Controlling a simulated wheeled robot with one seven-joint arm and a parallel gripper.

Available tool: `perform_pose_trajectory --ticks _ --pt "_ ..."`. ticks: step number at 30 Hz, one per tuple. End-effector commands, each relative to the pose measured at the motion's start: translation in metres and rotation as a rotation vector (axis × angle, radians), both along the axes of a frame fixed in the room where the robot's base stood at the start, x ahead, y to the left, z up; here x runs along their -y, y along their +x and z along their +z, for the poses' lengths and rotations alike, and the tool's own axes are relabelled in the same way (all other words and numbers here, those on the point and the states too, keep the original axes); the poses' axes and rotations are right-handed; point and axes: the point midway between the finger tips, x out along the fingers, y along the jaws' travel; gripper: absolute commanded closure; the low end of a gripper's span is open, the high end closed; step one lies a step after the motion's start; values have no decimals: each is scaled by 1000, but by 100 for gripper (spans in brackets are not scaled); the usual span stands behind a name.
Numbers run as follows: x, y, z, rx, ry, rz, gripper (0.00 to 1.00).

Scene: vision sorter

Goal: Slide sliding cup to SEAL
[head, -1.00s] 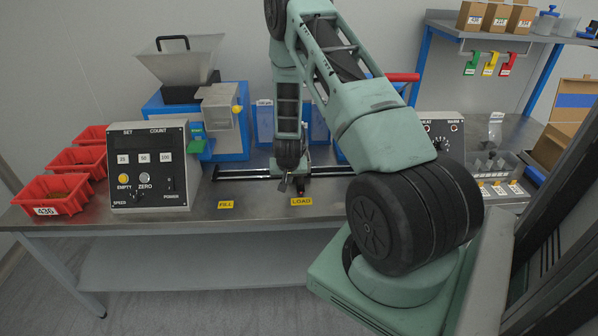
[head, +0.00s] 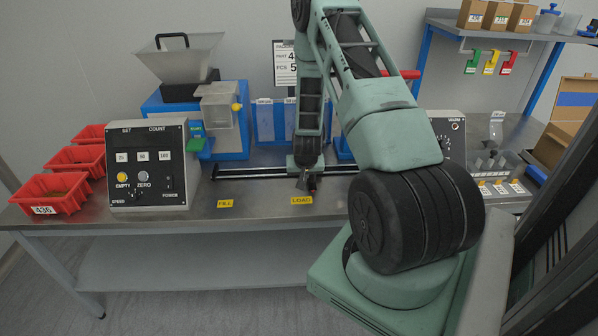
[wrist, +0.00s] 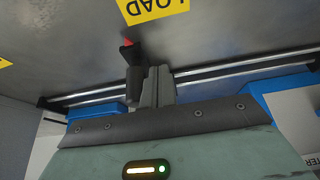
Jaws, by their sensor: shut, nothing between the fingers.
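The slide rail (head: 250,173) runs along the bench behind the yellow FILL label (head: 225,203) and LOAD label (head: 302,200). My gripper (head: 306,184) is low in front of the rail, just behind the LOAD label. In the wrist view my gripper (wrist: 148,85) is shut and points toward the LOAD label (wrist: 152,8), with the rail (wrist: 215,75) crossing behind it. The SEAL label is not readable; a yellow label edge (wrist: 4,63) shows at the wrist view's left.
A control box (head: 150,165) and red bins (head: 52,196) stand on the left. A blue feeder with a hopper (head: 182,65) and blue bins (head: 272,122) stand behind the rail. Another panel (head: 450,135) is on the right. The bench front by FILL is clear.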

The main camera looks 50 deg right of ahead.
Motion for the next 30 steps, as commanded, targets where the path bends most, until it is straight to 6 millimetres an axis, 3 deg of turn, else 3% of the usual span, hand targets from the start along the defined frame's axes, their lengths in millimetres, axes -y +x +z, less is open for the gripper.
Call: perform_pose_trajectory --ticks 30 --pt "57 -67 0 1 -1 -2 100"
